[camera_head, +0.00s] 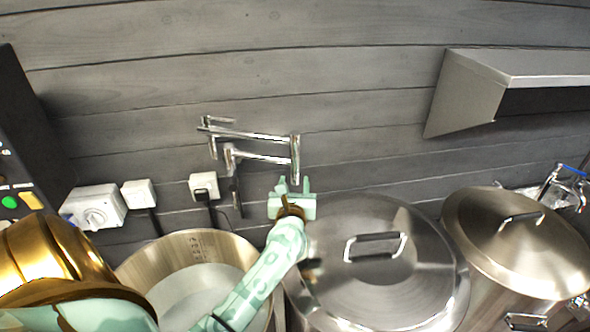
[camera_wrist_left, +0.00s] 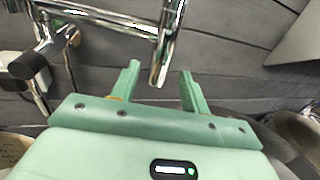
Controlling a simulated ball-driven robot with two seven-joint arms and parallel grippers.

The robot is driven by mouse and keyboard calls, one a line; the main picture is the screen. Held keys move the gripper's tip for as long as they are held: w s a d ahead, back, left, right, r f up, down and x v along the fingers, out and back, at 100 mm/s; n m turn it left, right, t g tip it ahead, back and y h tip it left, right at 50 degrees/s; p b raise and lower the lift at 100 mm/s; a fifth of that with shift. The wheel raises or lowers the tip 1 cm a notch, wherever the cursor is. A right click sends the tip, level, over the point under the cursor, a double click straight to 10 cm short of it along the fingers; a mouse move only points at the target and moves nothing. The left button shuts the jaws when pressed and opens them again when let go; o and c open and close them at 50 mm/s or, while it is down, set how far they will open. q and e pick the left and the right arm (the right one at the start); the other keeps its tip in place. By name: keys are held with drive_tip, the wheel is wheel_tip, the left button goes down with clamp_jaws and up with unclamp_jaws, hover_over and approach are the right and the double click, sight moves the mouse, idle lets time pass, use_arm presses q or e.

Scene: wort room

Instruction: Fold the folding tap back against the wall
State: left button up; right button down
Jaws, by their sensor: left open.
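The chrome folding tap (camera_head: 262,136) is fixed to the grey plank wall, its jointed arms reaching right to a vertical end pipe (camera_head: 295,158). My left gripper (camera_head: 294,183) is open at the lower end of that pipe. In the left wrist view the pipe's lower end (camera_wrist_left: 160,72) shows between the two spread fingers of my left gripper (camera_wrist_left: 160,75), with space on both sides. I cannot tell how deep between the fingers it lies. The tap's wall joint (camera_wrist_left: 45,50) is at the upper left there. My right gripper is out of view.
An open steel pot (camera_head: 140,265) stands below the tap. A lidded pot (camera_head: 335,225) is close beside my left gripper, with another lidded pot (camera_head: 560,235) farther right. Sockets (camera_head: 95,208) are on the wall at left. A steel hood (camera_head: 465,95) juts out at upper right.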

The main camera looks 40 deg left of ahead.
sight(295, 176)
use_arm(q)
drive_tip(key=x, duration=0.4)
drive_tip(key=shift+r, duration=0.1)
drive_tip(key=shift+w+a, duration=0.4)
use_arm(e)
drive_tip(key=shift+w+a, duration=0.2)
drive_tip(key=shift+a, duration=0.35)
use_arm(q)
drive_tip(key=shift+c, duration=0.4)
